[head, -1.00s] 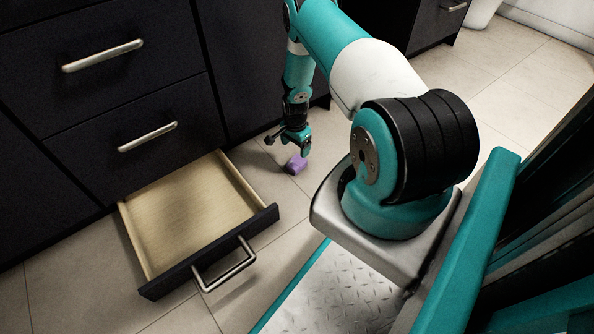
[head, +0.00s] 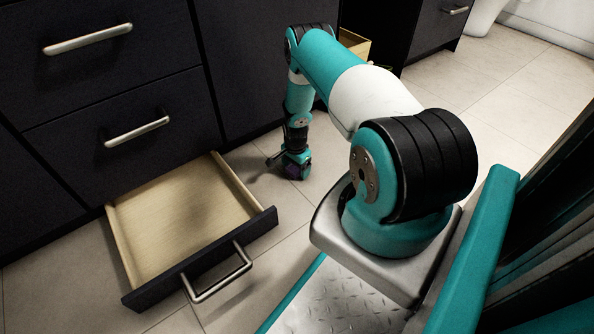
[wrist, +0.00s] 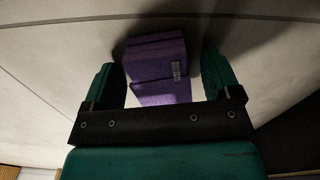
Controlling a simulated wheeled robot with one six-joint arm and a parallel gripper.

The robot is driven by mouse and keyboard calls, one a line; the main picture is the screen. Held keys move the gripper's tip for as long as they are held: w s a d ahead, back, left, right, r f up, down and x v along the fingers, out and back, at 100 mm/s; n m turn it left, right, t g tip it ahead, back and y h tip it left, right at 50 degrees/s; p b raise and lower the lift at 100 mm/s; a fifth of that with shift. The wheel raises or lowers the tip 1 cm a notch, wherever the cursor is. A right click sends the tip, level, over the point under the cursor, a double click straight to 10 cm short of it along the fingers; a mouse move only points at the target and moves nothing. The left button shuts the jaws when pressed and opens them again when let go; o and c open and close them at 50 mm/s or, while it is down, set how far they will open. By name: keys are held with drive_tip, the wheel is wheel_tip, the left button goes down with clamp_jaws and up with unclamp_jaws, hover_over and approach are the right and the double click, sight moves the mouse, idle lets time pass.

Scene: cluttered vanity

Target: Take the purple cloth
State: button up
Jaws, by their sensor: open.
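The purple cloth (wrist: 158,66) is a small folded block lying on the tiled floor. In the wrist view it sits between and slightly beyond the two green fingers of my gripper (wrist: 165,85).
An open, empty drawer (head: 183,215) with a metal handle (head: 222,275) juts out low at the left. Dark cabinet fronts (head: 110,90) stand behind. Another light wooden drawer (head: 354,44) shows behind my arm. Tiled floor is clear at the right (head: 480,90).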

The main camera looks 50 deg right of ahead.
drive_tip(key=c, duration=1)
drive_tip(key=shift+r, duration=0.15)
